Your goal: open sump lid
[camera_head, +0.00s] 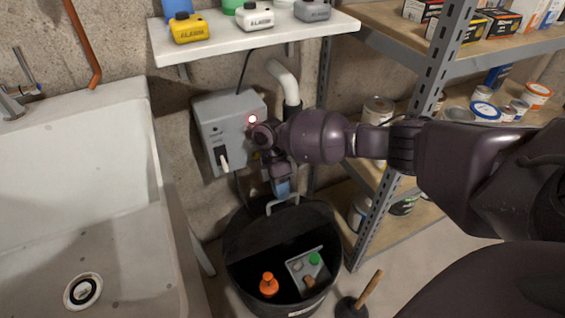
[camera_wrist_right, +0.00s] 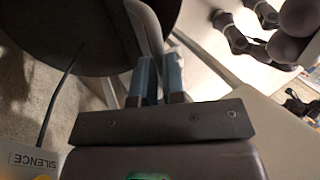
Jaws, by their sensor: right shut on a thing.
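The sump is a round black pit (camera_head: 232,278) on the floor below the grey wall box. Its dark lid (camera_head: 262,232) covers the rear part and looks tilted up. The front part is open, showing an orange-topped object (camera_head: 268,284) and a grey unit (camera_head: 298,268) with a green knob inside. A light grey handle (camera_head: 288,200) sits on the lid's far edge. My right gripper (camera_head: 283,188) reaches down to this handle, its blue fingers shut on it. In the right wrist view, the handle (camera_wrist_right: 150,28) runs between the fingers (camera_wrist_right: 157,78), beside the dark lid (camera_wrist_right: 75,30). My left gripper is not in view.
The grey wall box (camera_head: 228,118) with a lit red-ringed button is close behind my right wrist. A white sink (camera_head: 120,190) stands left. Metal shelving (camera_head: 368,215) with cans stands right. A plunger (camera_head: 362,298) stands on the floor right of the sump. A white shelf (camera_head: 225,45) hangs above.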

